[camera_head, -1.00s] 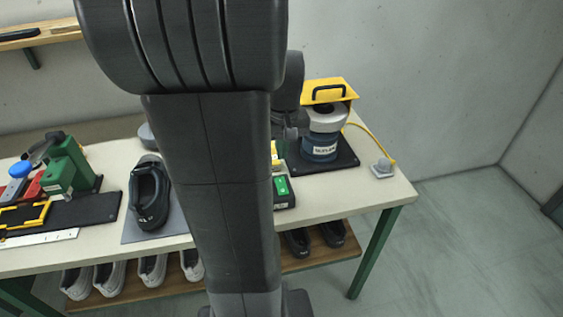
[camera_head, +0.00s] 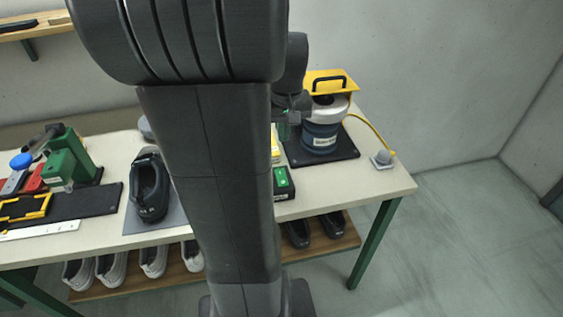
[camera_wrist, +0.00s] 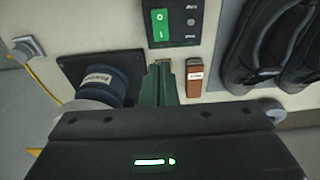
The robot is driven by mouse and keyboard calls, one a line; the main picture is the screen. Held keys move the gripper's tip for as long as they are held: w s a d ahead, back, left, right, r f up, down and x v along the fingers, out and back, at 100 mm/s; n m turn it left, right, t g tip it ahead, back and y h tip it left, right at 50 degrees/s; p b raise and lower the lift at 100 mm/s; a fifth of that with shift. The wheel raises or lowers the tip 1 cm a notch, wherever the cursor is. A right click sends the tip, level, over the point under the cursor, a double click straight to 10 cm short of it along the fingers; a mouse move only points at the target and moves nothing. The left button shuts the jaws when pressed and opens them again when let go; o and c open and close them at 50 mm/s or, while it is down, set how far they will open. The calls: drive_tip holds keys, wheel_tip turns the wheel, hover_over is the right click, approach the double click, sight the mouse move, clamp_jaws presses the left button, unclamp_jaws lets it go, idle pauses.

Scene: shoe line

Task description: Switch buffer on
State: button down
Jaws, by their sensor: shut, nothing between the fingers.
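The switch box is black with a green rocker marked O and I. Its rocker (camera_wrist: 160,25) is at the top middle of the wrist view, and it shows right of my arm in the head view (camera_head: 282,178). I cannot tell which side is pressed. My gripper (camera_wrist: 160,68) has green fingers, shut and empty. It points toward the box but appears apart from it. In the head view my gripper (camera_head: 286,130) is over the table behind the box. The buffer (camera_head: 320,137), a blue and grey drum machine, stands beside it; it also shows in the wrist view (camera_wrist: 103,83).
A brown labelled block (camera_wrist: 194,78) lies near my fingers, beside the switch box. A dark shoe (camera_head: 150,190) lies on a grey mat to the left. A green press (camera_head: 68,162) stands farther left. A small grey fixture (camera_head: 382,159) sits at the table's right end.

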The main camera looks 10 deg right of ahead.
drive_tip(key=f, duration=0.4)
drive_tip(key=w+f, duration=0.1)
drive_tip(key=f, duration=0.4)
drive_tip(key=w+f+p, duration=0.1)
drive_tip(key=f, duration=0.4)
drive_tip(key=shift+w, duration=0.1)
